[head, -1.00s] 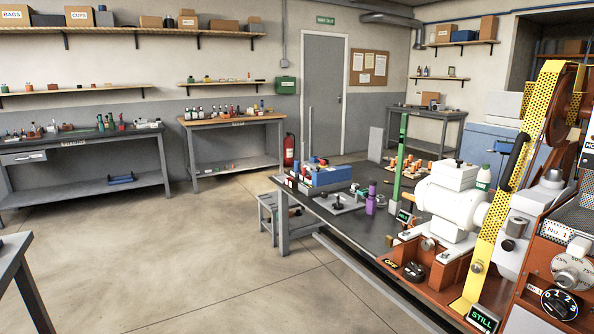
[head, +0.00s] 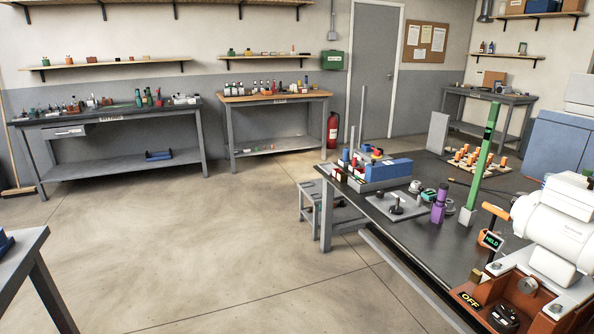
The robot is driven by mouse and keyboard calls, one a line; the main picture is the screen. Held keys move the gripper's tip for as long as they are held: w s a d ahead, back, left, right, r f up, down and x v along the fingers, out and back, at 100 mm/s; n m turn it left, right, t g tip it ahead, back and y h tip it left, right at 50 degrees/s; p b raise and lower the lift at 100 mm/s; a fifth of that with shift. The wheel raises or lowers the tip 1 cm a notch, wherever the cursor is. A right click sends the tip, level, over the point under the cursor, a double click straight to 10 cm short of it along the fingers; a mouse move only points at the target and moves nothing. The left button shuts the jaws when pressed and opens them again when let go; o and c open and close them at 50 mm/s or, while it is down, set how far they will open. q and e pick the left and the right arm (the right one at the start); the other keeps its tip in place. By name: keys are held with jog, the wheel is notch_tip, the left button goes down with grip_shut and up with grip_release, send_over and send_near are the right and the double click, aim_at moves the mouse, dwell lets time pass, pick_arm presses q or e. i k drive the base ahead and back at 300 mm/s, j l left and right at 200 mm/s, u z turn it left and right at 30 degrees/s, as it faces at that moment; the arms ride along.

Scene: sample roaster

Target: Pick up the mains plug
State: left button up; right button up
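I cannot make out a mains plug in the head view; the items on the benches are too small to tell. Neither of my grippers is in view. The dark workbench (head: 407,233) at the right holds a white motor-like machine (head: 556,222) on an orange-brown base (head: 533,303). A round dark switch (head: 503,318) sits beside an "OFF" label on that base. A small display (head: 491,241) reads "HELD". A green post (head: 483,165) stands upright behind it.
A purple bottle (head: 438,207), a blue block (head: 388,170) and a grey plate (head: 396,206) are on the workbench. Benches line the back wall, with a red extinguisher (head: 332,130). The middle floor (head: 200,250) is clear.

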aim_at(344, 155)
jog(key=i+u, duration=0.1)
jog(key=i, duration=2.55)
